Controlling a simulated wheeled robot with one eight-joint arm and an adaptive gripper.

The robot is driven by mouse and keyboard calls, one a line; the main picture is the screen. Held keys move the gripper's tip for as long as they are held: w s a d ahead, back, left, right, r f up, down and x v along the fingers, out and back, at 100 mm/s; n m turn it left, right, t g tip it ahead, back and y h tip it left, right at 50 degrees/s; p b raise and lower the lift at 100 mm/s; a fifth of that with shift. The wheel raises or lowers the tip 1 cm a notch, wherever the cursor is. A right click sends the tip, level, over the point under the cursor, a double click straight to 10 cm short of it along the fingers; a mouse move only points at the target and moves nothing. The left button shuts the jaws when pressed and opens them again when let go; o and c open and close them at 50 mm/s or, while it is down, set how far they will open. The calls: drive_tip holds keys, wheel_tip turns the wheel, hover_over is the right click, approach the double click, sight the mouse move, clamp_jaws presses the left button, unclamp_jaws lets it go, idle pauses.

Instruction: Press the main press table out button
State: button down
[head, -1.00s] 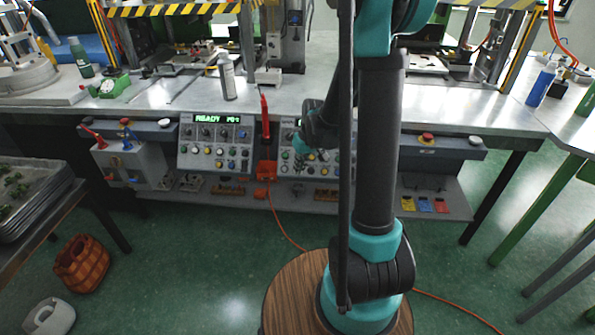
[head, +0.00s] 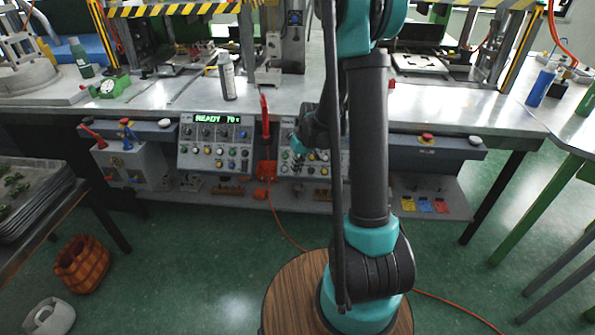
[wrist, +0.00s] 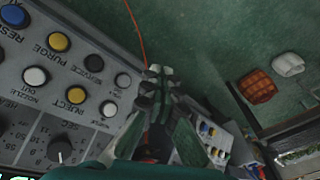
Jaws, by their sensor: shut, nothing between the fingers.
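A grey control panel (wrist: 62,85) fills the left of the wrist view, with blue, yellow, white and black buttons. Readable labels there include PURGE, NOZZLE OUT, INJECT and SERVICE. I cannot read a table out label in any view. My gripper (wrist: 160,72) is shut and empty, pointing away just to the right of the panel's button rows. In the head view its fingers are small and hard to make out, in front of the right control panel (head: 285,137). My arm hides part of that panel. The left control panel (head: 215,145) has a green display reading READY.
A red emergency button (head: 427,138) sits on a grey box at right. A grey cabinet with levers (head: 130,165) stands left. The bench (head: 460,108) runs above the panels. Open green floor lies below.

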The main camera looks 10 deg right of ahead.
drive_tip(key=w+d+f, duration=0.1)
drive_tip(key=w+f, duration=0.3)
drive_tip(key=w, duration=0.1)
drive_tip(key=shift+d+f, duration=0.15)
drive_tip(key=shift+f, duration=0.1)
idle(1.4)
drive_tip(key=shift+w+d+f, duration=0.1)
drive_tip(key=shift+w+f, duration=0.1)
drive_tip(key=shift+w, duration=0.05)
